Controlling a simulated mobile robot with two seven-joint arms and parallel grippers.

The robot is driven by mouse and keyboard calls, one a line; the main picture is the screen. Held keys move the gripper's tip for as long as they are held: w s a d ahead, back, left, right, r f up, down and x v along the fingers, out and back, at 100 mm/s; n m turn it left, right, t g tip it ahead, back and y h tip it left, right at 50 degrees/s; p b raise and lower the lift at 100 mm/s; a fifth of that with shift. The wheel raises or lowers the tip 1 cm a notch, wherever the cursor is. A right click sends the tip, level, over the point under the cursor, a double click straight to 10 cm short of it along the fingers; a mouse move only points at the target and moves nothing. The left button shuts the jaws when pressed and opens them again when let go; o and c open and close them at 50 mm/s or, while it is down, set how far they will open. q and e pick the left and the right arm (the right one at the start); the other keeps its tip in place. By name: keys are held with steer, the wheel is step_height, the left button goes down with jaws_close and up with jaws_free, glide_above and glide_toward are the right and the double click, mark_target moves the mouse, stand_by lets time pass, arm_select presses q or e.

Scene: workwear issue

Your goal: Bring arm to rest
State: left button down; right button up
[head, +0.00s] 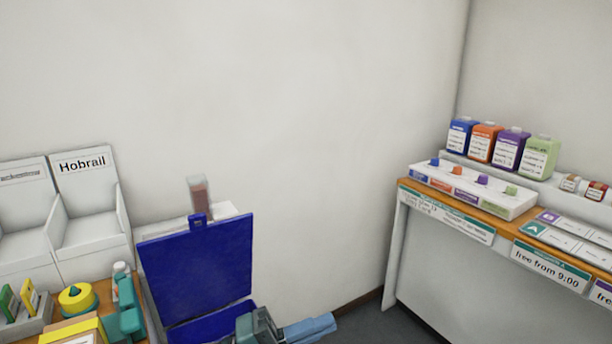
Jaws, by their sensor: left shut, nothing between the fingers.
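My left gripper (322,326) is at the bottom middle of the head view. Its light blue fingers are together, point to the right and hold nothing. It is in front of and to the right of the lower part of a dark blue box (198,266), whose lid stands raised. I cannot tell whether the gripper touches the box. The rest of the left arm is mostly cut off by the bottom edge. My right gripper is not in view.
At left, a crowded surface holds white bins, one labelled Hobrail (84,205), a yellow round item (76,298) and teal pieces (128,320). At right, a counter (395,262) carries several coloured containers and a white peg tray (470,190). Open floor (372,325) lies between.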

arm_select(q)
steer(key=s+a+f+n+t+y, duration=0.1)
steer(key=a+f+n+t+y, duration=0.5)
steer(key=n, duration=0.5)
steer(key=a+f+n+t+y, duration=0.45)
steer(key=f+n+y, duration=0.3)
steer(key=n, duration=0.45)
steer(key=s+a+f+n+g+y, duration=0.2)
steer(key=s+f+n, duration=0.1)
steer(key=s+f, duration=0.3)
steer(key=s+a+f+n+g+y, duration=0.2)
steer(key=s+a+f+n+g, duration=0.1)
steer(key=s+f, duration=0.2)
steer(key=shift+s+a+f, duration=0.15)
steer(key=shift+s+f, duration=0.2)
steer(key=shift+f, duration=0.4)
steer(key=shift+t, duration=0.25)
